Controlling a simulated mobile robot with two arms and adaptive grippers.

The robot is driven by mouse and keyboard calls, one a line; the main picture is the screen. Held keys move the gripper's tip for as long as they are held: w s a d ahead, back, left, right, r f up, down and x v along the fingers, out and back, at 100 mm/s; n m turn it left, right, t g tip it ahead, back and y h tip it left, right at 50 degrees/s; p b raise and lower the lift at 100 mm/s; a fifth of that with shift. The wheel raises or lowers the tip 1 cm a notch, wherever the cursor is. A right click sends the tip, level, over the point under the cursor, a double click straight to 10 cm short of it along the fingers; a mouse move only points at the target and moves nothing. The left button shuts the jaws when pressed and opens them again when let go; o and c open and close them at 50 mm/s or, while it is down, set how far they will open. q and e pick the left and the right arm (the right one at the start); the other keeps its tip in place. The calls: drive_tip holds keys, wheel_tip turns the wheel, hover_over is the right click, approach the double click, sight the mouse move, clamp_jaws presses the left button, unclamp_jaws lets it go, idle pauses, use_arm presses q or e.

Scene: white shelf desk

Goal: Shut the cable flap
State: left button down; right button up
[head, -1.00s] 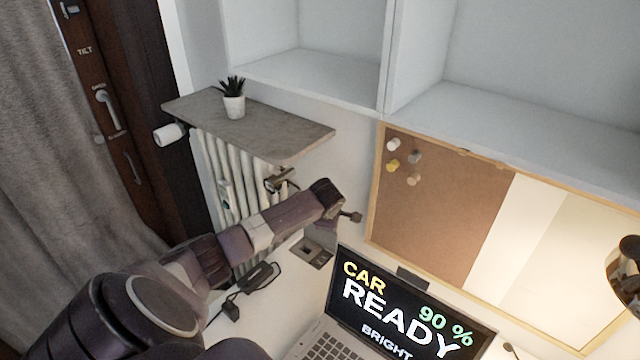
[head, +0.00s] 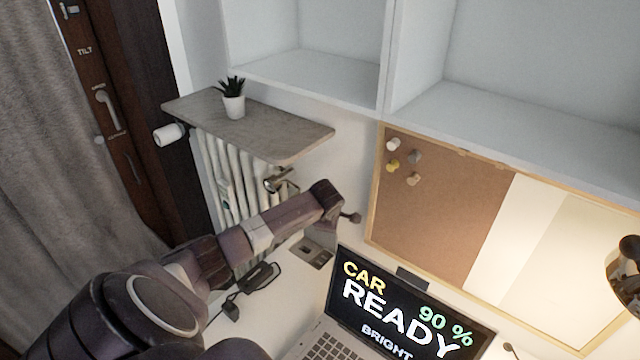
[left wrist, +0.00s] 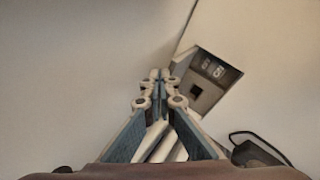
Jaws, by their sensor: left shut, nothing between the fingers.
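The cable outlet (head: 311,253) is a small grey-brown plate in the white desk top, behind the laptop's left corner. In the left wrist view the outlet (left wrist: 203,92) shows a dark part with two small white fittings and a grey part with a square dark hole. I cannot tell clearly which part is the flap or how far it stands open. My left gripper (left wrist: 160,76) is shut and empty, its fingertips just left of the outlet in that view. In the head view my arm mostly hides the fingers. My right gripper is not in view.
A laptop (head: 400,320) stands close to the right of the outlet. A black adapter with cable (head: 258,277) lies to its left. A radiator (head: 225,185) under a shelf with a potted plant (head: 233,105) is behind; a corkboard (head: 440,195) hangs on the wall.

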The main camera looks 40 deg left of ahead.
use_arm(q)
drive_tip(key=shift+s, duration=0.15)
drive_tip(key=s+p, duration=0.1)
drive_tip(key=s+f+p, duration=0.1)
drive_tip(key=s, duration=0.1)
drive_tip(key=s+f+p, duration=0.1)
drive_tip(key=s+p, duration=0.1)
drive_tip(key=shift+s+d+f, duration=0.1)
drive_tip(key=shift+s+d, duration=0.1)
drive_tip(key=shift+d, duration=0.15)
idle(1.0)
drive_tip(key=shift+f, duration=0.1)
wheel_tip(320, 180, up, 7)
drive_tip(key=p, duration=0.8)
idle(0.4)
